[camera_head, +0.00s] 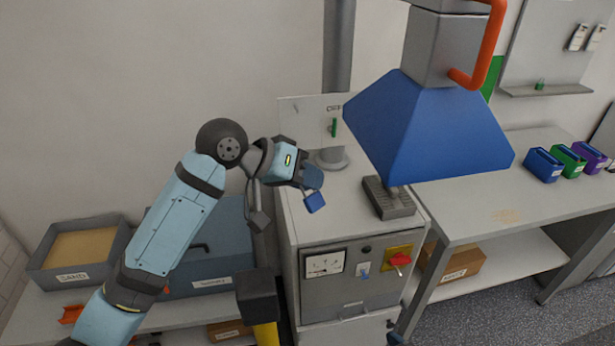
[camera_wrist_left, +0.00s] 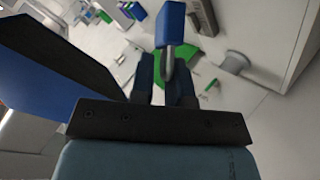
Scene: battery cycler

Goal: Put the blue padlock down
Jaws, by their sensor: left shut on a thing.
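The blue padlock (camera_head: 315,202) hangs at the tip of my left gripper (camera_head: 308,184), in the air in front of the grey cabinet's top (camera_head: 352,198). In the left wrist view the padlock (camera_wrist_left: 170,22) points away from me, with its grey shackle (camera_wrist_left: 169,68) between the two fingers of my left gripper (camera_wrist_left: 165,80). The gripper is shut on the shackle. I cannot tell the exact gap between the padlock and the cabinet. My right gripper is not in view.
A blue hood (camera_head: 428,135) hangs over the cabinet's right side, above a dark block (camera_head: 390,200). A red knob (camera_head: 400,259) and a meter (camera_head: 324,264) are on the cabinet's front. A grey bench (camera_head: 525,195) with small coloured bins stands at right. A sand box (camera_head: 85,245) is at left.

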